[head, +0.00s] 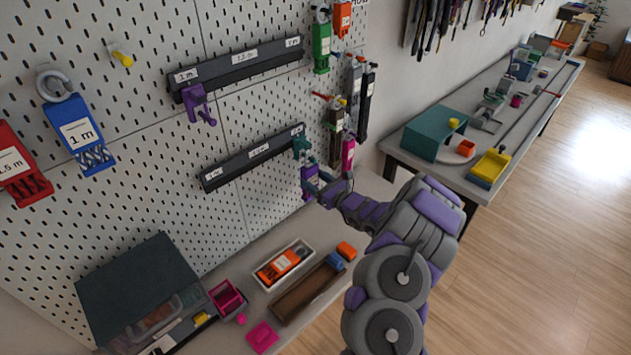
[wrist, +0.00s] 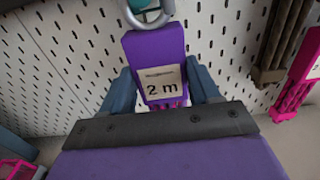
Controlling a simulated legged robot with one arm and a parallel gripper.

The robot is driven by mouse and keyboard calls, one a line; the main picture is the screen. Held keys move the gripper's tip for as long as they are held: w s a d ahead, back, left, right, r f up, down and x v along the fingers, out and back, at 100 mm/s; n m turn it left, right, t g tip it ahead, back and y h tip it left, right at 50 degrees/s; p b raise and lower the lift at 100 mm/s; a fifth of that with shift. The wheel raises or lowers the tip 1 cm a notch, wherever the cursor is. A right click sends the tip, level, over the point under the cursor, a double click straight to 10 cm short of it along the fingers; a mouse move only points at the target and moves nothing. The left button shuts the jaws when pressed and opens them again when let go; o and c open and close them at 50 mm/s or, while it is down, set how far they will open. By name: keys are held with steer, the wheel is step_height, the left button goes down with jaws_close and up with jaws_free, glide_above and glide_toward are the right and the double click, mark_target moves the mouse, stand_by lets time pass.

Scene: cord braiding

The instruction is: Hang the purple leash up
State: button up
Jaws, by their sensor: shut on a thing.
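The purple leash (head: 310,180) is held upright in front of the pegboard, below the right end of the lower black label rail (head: 252,158). In the wrist view the purple leash (wrist: 153,50) has a white "2 m" label and a metal ring (wrist: 130,15) at its top. My gripper (head: 320,188) is shut on it, with one blue-grey finger on each side. A teal hook (head: 301,146) is on the rail just above the leash. Teal also shows at the ring in the wrist view, but I cannot tell whether the ring is around the hook.
A pink leash (head: 348,154) and dark leashes (head: 367,103) hang close to the right. A purple hook (head: 198,104) is on the upper rail (head: 240,70). A blue leash (head: 79,133) hangs at left. Trays and boxes stand on the bench below.

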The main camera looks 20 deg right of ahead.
steer(key=shift+f, duration=0.2)
stand_by(0.3)
stand_by(0.3)
steer(key=o, duration=1.3)
steer(key=p+v, duration=0.2)
steer(key=v, duration=0.4)
stand_by(0.5)
